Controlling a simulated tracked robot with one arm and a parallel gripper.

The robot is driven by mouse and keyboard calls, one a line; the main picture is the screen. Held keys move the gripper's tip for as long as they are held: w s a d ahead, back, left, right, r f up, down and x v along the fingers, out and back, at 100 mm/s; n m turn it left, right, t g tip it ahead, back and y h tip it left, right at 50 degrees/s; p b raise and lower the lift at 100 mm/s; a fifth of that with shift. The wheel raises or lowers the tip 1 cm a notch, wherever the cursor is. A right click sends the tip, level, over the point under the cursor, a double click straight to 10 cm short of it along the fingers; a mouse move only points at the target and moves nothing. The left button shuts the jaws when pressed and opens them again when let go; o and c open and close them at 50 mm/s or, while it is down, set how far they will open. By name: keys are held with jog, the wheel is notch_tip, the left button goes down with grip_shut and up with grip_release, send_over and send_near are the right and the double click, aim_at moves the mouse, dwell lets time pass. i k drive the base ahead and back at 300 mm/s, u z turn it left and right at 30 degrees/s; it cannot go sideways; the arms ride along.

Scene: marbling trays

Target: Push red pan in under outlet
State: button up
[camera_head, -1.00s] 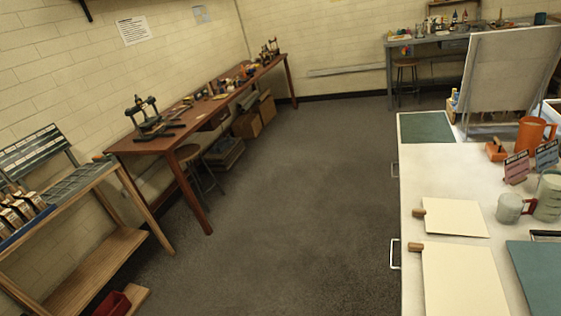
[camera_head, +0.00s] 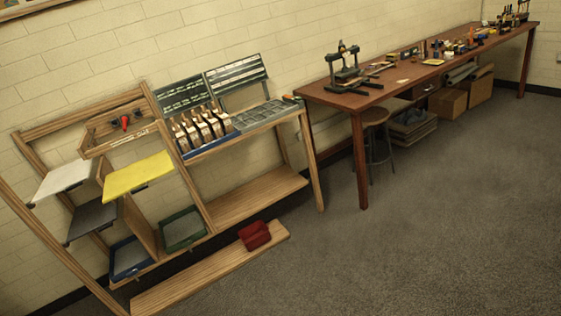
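A small red pan (camera_head: 255,235) sits on the right end of a low wooden plank (camera_head: 205,272) in front of a wooden rack. Above the rack's shelves is a wooden box (camera_head: 112,128) with a small red and black part (camera_head: 125,122) on its front. I cannot tell whether this part is the outlet. My gripper is not in view.
The rack holds white (camera_head: 62,181), yellow (camera_head: 138,174) and grey (camera_head: 92,220) boards, with blue-rimmed (camera_head: 129,262) and green-rimmed (camera_head: 182,230) trays below. A brown workbench (camera_head: 410,85) and stool (camera_head: 375,118) stand right. The grey floor (camera_head: 420,250) is clear at front right.

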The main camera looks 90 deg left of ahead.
aim_at(255, 234)
jog(key=u, duration=1.35)
jog(key=i, duration=0.15)
jog(key=u, duration=2.45)
jog(key=i, duration=1)
jog(key=z, duration=2.35)
jog(key=k, duration=0.1)
jog(key=u, duration=0.15)
